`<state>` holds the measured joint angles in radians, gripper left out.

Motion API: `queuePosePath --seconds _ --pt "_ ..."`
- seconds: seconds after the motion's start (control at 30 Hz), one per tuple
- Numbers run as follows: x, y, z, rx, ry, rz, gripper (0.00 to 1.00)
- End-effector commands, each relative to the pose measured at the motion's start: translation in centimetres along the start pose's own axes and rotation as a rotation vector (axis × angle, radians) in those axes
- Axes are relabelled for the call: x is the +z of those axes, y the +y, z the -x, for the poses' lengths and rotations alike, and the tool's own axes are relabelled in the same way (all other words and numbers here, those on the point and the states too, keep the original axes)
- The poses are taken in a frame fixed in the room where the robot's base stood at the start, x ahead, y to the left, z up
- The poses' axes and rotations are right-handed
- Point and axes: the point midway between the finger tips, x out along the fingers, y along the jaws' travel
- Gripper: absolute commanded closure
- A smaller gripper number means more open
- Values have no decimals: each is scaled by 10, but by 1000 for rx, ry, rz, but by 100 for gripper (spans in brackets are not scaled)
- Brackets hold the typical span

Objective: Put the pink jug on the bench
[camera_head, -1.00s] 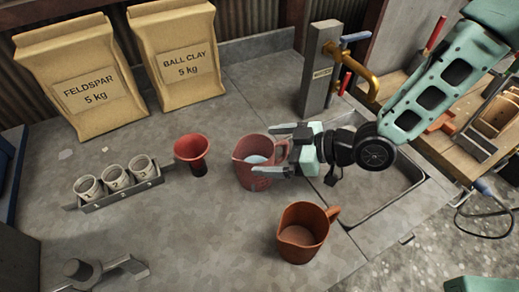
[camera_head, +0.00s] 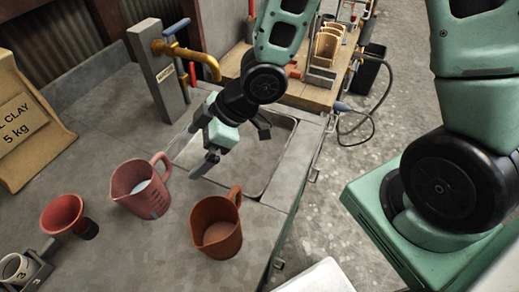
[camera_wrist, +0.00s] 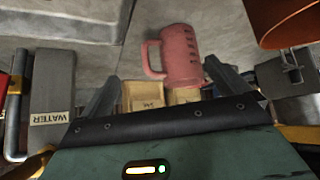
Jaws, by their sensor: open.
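The pink jug (camera_head: 139,192) stands upright on the grey worktop (camera_head: 130,255), left of the sink basin. Something pale blue-white shows inside it, and its handle points toward the sink. My gripper (camera_head: 230,150) is open and empty over the near-left part of the basin, to the right of the jug and apart from it. In the wrist view the pink jug (camera_wrist: 182,55) shows beyond the two spread fingers, its handle to the left.
A brown-orange jug (camera_head: 217,226) stands near the worktop's front edge. A red funnel-like cup (camera_head: 64,213) is left of the pink jug. A post with a brass tap (camera_head: 188,55) rises behind the sink (camera_head: 262,162). A wooden bench (camera_head: 312,92) stands beyond, right.

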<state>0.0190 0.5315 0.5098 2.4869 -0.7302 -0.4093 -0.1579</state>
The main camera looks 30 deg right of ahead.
Motion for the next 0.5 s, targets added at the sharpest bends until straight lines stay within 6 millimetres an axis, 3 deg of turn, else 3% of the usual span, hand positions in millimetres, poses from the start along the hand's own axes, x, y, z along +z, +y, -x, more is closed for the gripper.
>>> queuePosePath --seconds 0.17,0.3,0.5 --pt "12 -16 56 153 -340 -170 0" --pt "17 -54 104 198 -511 -360 0" --pt "18 -107 145 168 -629 -546 0"
